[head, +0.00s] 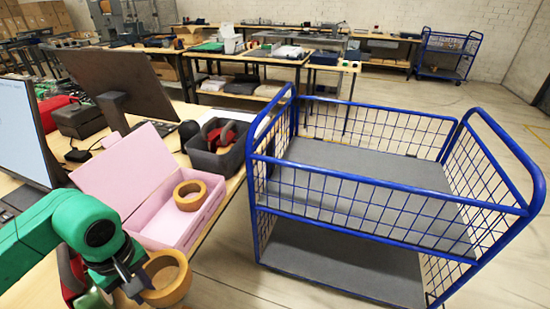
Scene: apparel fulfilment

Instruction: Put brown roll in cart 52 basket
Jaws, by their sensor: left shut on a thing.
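My left gripper (137,284) comes in from the lower left and is shut on a brown roll (170,288), a ring of tape held at the table's edge, left of the cart. A second brown roll (189,195) lies in the open pink box (172,236). The blue wire cart (395,207) stands at the right, with a grey upper shelf that is empty inside the mesh basket. A cart number cannot be read. My right gripper is not in view.
A dark grey bin (216,160) with a red tape dispenser sits behind the pink box. Monitors (120,83) stand at the left. Another blue cart (447,53) stands far back. Open floor surrounds the near cart.

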